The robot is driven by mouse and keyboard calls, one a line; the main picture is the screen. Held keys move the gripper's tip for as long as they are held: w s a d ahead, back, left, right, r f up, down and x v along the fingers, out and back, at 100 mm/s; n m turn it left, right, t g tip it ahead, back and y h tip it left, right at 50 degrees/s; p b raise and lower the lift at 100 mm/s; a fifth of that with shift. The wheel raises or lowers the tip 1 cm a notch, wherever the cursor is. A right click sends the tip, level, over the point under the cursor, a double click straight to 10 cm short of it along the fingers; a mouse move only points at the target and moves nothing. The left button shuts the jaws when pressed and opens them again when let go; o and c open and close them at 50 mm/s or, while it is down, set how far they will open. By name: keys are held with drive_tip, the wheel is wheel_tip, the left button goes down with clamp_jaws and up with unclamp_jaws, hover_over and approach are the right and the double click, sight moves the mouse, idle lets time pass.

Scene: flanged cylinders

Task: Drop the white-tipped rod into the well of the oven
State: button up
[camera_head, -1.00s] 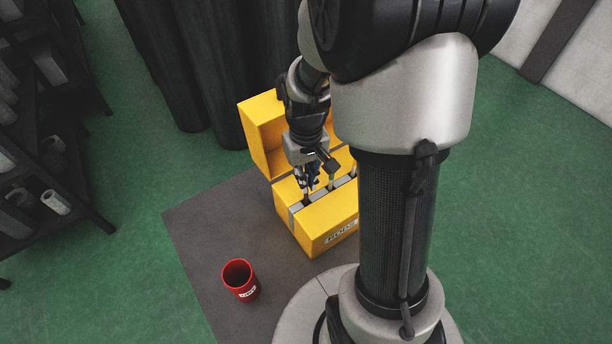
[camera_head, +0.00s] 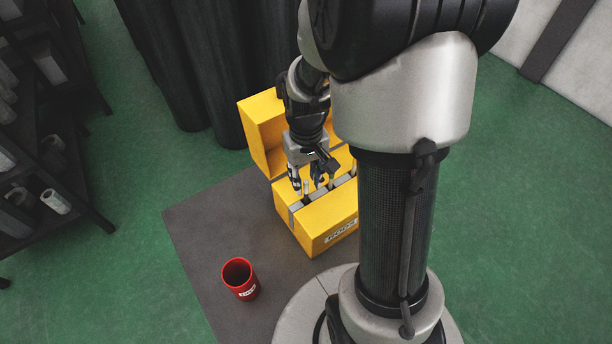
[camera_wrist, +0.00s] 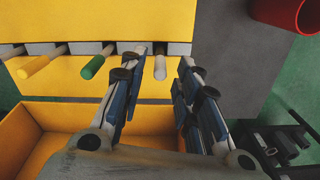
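The white-tipped rod (camera_wrist: 160,68) stands in a slot of the yellow box (camera_head: 330,222). In the wrist view it lies between the two fingers of my gripper (camera_wrist: 164,58), with a visible gap to the right finger; whether the left finger touches it I cannot tell. My gripper (camera_head: 309,186) also shows over the slotted top of the box in the head view, with its fingers spread. I cannot make out an oven or its well in either view.
A green-tipped rod (camera_wrist: 95,66) and a yellow-tipped rod (camera_wrist: 40,62) stand left of the white one. A red cup (camera_head: 241,280) stands on the grey mat (camera_head: 205,235). A dark shelf (camera_head: 45,150) is at left.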

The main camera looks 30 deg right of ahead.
wheel_tip(320, 180, up, 12)
idle(0.6)
drive_tip(key=shift+s, duration=0.1)
idle(0.4)
